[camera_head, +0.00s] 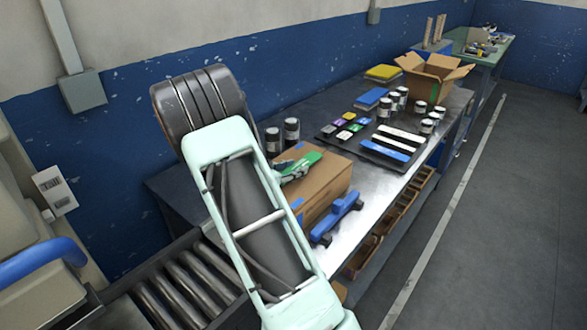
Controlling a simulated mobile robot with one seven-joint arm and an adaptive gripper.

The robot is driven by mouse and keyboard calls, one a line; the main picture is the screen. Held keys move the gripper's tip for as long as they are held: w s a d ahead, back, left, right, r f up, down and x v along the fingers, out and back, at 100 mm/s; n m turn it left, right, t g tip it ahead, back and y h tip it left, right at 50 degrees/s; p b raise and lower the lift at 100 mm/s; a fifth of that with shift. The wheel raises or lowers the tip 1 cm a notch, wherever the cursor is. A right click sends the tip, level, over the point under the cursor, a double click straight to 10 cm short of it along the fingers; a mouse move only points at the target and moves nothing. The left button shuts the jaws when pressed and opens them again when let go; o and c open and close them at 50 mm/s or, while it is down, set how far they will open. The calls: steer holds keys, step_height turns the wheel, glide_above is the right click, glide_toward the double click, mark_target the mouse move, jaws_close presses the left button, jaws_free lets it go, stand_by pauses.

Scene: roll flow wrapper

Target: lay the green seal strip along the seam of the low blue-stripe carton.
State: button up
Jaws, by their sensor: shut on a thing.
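The low carton (327,182) is brown with blue stripe marks and stands on the metal bench, partly hidden behind my arm. The green seal strip (307,160) is at the carton's top. My gripper (287,175) is shut on the strip at its near left end. The strip slants up to the right over the top face. I cannot tell whether it touches the carton or lines up with the seam, since my arm covers the left part.
A blue tool (337,217) lies right of the carton. Behind are small coloured blocks (347,133), a dark tray with white and blue strips (388,139), several dark jars (292,131) and an open box (434,74). A roller conveyor (180,292) is at lower left.

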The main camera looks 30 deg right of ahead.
steer(key=shift+f, duration=0.15)
steer(key=o, duration=0.8)
steer(key=v, duration=1.2)
steer(key=shift+w, duration=0.1)
